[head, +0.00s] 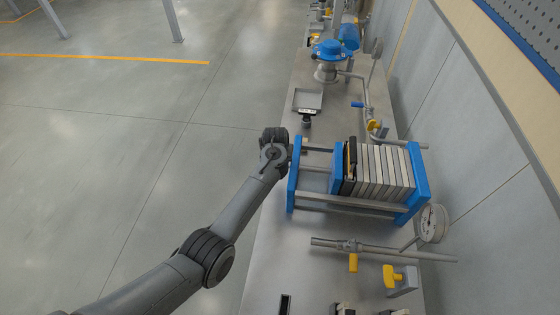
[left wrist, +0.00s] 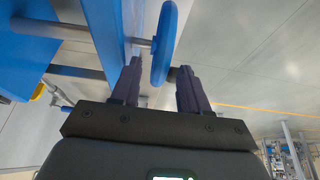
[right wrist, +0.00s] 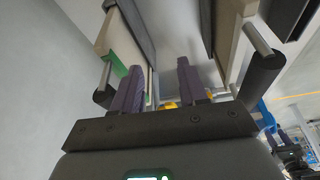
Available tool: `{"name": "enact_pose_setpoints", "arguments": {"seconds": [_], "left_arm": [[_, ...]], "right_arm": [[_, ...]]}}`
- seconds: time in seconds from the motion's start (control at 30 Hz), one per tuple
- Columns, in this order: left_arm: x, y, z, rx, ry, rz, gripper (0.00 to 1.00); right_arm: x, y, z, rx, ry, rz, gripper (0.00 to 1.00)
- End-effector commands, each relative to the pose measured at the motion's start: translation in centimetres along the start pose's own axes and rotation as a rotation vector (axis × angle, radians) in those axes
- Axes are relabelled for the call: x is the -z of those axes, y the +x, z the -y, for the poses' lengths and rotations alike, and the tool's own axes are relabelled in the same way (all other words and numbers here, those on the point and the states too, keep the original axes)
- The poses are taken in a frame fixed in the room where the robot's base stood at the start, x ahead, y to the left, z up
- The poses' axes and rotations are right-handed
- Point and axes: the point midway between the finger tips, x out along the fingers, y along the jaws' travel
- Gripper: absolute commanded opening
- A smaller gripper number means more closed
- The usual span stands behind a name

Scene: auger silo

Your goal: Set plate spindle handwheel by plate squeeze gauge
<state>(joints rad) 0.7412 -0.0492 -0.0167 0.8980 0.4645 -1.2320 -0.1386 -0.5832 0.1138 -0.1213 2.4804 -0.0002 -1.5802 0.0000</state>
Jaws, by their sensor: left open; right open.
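The plate press has blue end frames (head: 418,180) and a stack of pale plates (head: 382,165) between them. A round white dial gauge (head: 433,222) stands beside its near right corner; its reading is too small to tell. My left gripper (head: 275,145) is at the left end of the press. In the left wrist view the blue handwheel (left wrist: 166,42) is seen nearly edge-on, its lower rim between the open fingers (left wrist: 160,80); I cannot tell whether they touch it. In the head view the gripper hides the wheel. My right gripper (right wrist: 158,85) is open and empty, out of the head view.
A pipe with yellow handles (head: 353,262) lies near the press. A grey tray (head: 307,98) and a blue-topped fitting (head: 328,50) stand farther back. The right wrist view shows pale panels (right wrist: 122,40) close beside the fingers. Open floor lies left of the bench.

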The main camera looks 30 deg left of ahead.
Motion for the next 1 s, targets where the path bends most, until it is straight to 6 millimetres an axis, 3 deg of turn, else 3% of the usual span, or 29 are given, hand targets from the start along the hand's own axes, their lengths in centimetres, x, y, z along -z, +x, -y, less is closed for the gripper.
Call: {"name": "enact_pose_setpoints", "arguments": {"seconds": [0.27, 0.67, 0.93, 1.0], "left_arm": [[-0.1, 2.4, 0.0, 0.001, -0.001, 0.002, 0.45], [0.0, 2.7, 0.0, 0.0, -0.001, 0.0, 0.45], [0.0, 2.7, 0.0, 0.0, 0.0, 0.0, 0.03], [0.0, 2.7, 0.0, 0.0, 0.0, 0.0, 0.0]], "right_arm": [[-0.2, 0.7, -0.1, -0.005, -0.004, -0.001, 0.43], [-0.2, 0.7, -0.3, -0.01, -0.009, -0.002, 0.43], [-0.1, 0.7, -0.2, -0.007, -0.005, -0.002, 0.43], [-0.1, 0.7, -0.2, -0.006, -0.004, -0.002, 0.43]]}}
